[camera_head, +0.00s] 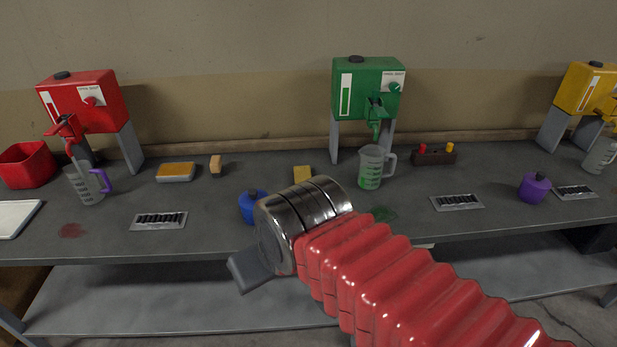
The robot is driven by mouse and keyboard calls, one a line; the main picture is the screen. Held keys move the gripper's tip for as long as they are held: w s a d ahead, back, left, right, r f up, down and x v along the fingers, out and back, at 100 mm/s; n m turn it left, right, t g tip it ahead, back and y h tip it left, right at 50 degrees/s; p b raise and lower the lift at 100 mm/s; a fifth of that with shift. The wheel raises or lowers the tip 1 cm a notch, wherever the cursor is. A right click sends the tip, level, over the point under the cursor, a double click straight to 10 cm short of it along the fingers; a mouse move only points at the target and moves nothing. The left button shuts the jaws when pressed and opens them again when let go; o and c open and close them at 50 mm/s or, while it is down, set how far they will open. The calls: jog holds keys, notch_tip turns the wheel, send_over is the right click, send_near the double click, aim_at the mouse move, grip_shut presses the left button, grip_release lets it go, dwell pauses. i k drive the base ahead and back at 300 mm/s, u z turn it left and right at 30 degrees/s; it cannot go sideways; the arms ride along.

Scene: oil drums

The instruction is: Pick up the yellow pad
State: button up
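A flat pad with a yellow top and a pale lower edge (175,171) lies on the grey bench at the left, right of the red dispenser. A smaller yellow block (303,173) lies near the middle of the bench, just behind my wrist in the picture. I cannot tell for sure which one is the yellow pad. My gripper (249,271) shows as a grey piece at the end of the metal wrist, in front of the bench edge and apart from both. Its fingertips are not clear, so its opening cannot be told.
Red (84,101), green (367,88) and yellow (588,88) dispensers stand along the bench (330,228). Measuring jugs (371,168), a blue bottle (249,208), a purple bottle (534,187), a small tan block (215,165) and a red bin (27,165) stand around.

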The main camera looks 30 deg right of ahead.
aim_at(301, 172)
jog(key=u, duration=0.05)
jog(key=i, duration=1)
jog(key=z, duration=0.05)
